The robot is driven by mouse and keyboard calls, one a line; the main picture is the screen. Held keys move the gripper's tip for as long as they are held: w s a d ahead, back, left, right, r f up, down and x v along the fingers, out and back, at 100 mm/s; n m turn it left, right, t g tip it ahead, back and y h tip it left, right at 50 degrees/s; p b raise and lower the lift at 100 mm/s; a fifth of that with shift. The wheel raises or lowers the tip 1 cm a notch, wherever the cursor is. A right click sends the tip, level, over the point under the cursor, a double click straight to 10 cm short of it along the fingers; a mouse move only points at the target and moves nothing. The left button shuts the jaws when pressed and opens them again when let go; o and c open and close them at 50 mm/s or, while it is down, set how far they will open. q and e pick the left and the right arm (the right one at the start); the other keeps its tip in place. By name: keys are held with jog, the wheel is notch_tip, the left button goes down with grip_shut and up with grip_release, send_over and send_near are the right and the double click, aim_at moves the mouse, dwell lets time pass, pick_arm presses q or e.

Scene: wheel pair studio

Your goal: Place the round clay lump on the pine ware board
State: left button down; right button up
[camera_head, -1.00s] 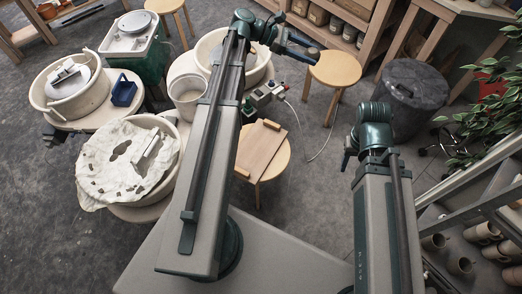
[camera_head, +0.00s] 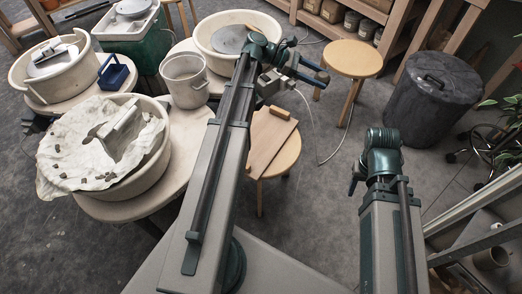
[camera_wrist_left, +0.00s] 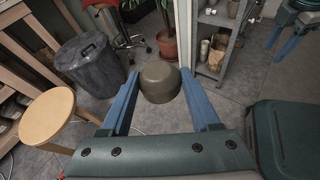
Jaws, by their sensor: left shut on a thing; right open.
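My left gripper (camera_head: 312,80) reaches out past the board in the head view. In the left wrist view its two blue fingers are shut on the round clay lump (camera_wrist_left: 160,82), a smooth grey-brown lump held off the floor.
A bare round stool (camera_head: 354,58) stands beyond my left gripper, with a dark lidded bin (camera_head: 434,90) right of it. Pottery wheels, a white bucket (camera_head: 186,82) and a cloth-covered basin (camera_head: 150,165) fill the left. A cable crosses the open floor between stools.

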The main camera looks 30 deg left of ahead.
pick_arm(q)
notch_tip(320, 180, down, 15)
jog(key=b, duration=1.3)
jog(key=s+a+f+n+t+y+b, duration=0.1)
jog(key=s+a+f+b, duration=0.3)
jog(key=s+a, duration=0.2)
jog(key=s+a+f+n+t+y+b, duration=0.1)
jog(key=s+a+f+n+t+b, duration=0.1)
jog(key=s+a+f+b, duration=0.3)
jog(key=s+a+f+n+t+y+b, duration=0.1)
jog(key=s+a+f+b, duration=0.3)
jog(key=s+a, duration=0.4)
jog(key=shift+s+a+f+n+t, duration=0.1)
jog(key=shift+s+f+n+t, duration=0.15)
jog(key=shift+s, duration=0.65)
jog(key=shift+s+a+f+n+t, duration=0.15)
jog(key=shift+s+n+t, duration=0.1)
jog(key=shift+s, duration=0.6)
jog(key=shift+s+a+f+b, duration=0.1)
jog(key=shift+s+a+b, duration=0.05)
jog(key=shift+s+b, duration=0.25)
jog(key=b, duration=0.1)
send_over(258, 139)
jog(key=shift+f, duration=0.7)
notch_tip(258, 139, down, 4)
jog(key=b, duration=0.4)
jog(key=shift+r, duration=0.25)
